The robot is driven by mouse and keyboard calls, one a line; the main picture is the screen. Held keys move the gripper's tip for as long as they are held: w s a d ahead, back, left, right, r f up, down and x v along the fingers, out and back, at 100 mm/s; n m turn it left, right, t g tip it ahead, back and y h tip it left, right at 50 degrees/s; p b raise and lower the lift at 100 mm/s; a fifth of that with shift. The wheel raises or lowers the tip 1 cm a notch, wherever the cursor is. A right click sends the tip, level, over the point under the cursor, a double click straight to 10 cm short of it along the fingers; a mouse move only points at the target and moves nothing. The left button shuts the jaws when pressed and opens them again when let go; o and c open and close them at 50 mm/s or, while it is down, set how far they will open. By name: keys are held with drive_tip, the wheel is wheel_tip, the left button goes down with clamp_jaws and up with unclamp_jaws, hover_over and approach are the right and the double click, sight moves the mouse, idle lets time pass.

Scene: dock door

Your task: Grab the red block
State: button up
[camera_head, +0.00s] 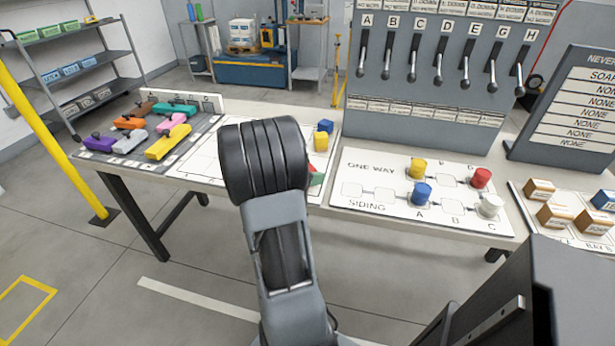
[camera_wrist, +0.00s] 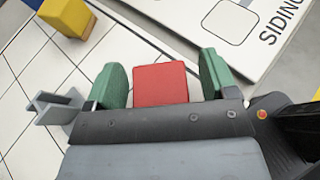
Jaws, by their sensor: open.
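The red block (camera_wrist: 160,84) sits between the two green fingertips of my gripper (camera_wrist: 163,78) in the wrist view. The gripper is open, with a thin gap on the left of the block and a slightly wider one on the right. The block's lower side is hidden behind the gripper body. In the head view only a bit of the red block (camera_head: 318,167) shows past my arm, on the white gridded board (camera_head: 196,158); most of my gripper is hidden there.
A yellow block (camera_head: 321,142) and a blue block (camera_head: 326,126) stand behind the red one. A grey bracket-like piece (camera_wrist: 52,106) is left of the gripper. The siding board (camera_head: 350,207) with coloured cylinders is to the right. Several coloured train pieces (camera_head: 168,141) lie left.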

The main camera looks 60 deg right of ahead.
drive_tip(key=shift+c, duration=0.3)
drive_tip(key=c, duration=1)
drive_tip(key=shift+r, duration=0.1)
